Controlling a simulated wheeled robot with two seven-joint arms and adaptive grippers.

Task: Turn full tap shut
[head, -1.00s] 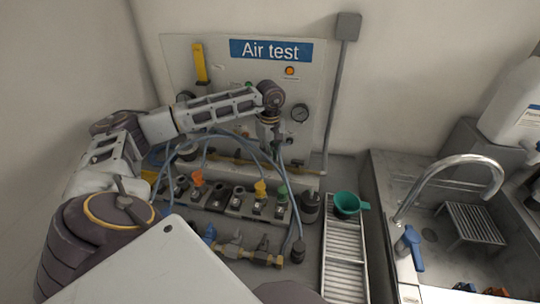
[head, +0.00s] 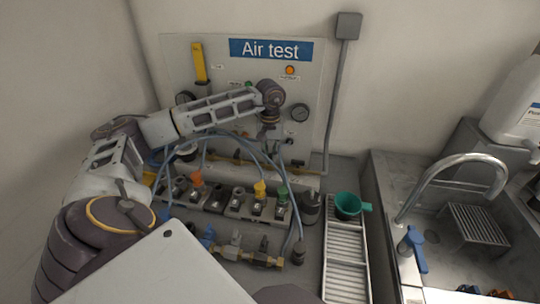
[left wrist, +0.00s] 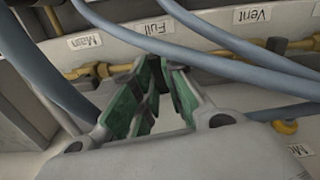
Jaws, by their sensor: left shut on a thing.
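The white Full label (left wrist: 157,28) sits on the ledge above a brass pipe (left wrist: 108,70) in the left wrist view. My left gripper (left wrist: 160,80) reaches down to the pipe just below that label, its green-padded fingers closed on the full tap. The fingers hide most of the tap, so I cannot tell its handle angle. In the head view my left gripper (head: 268,146) points down at the pipe in front of the Air test panel (head: 225,75). My right gripper is not in view.
Blue-grey hoses (head: 245,140) loop close to the gripper. A block with coloured fittings (head: 255,207) stands in front. A green cup (head: 347,204), a drain grate (head: 345,260) and a sink (head: 430,237) lie right.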

